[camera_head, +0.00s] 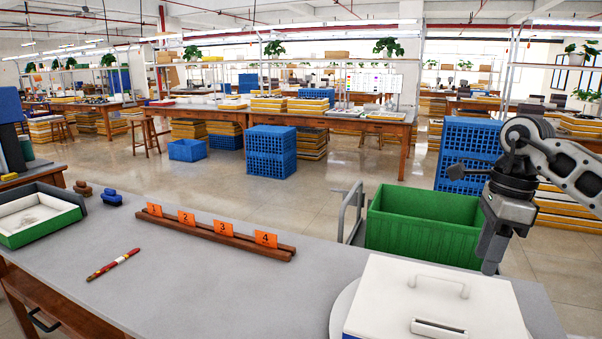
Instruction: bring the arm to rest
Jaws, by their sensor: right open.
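My right arm comes in from the right edge. Its gripper (490,252) points down, open, with nothing seen between its fingers. In the picture it is between the green bin (420,232) and the white lidded box (436,300), just above the box's far right part. Whether it touches either cannot be told; it appears clear of both. My left gripper does not show.
The table's middle front is clear. Blue crates (271,152) stand on the floor behind.

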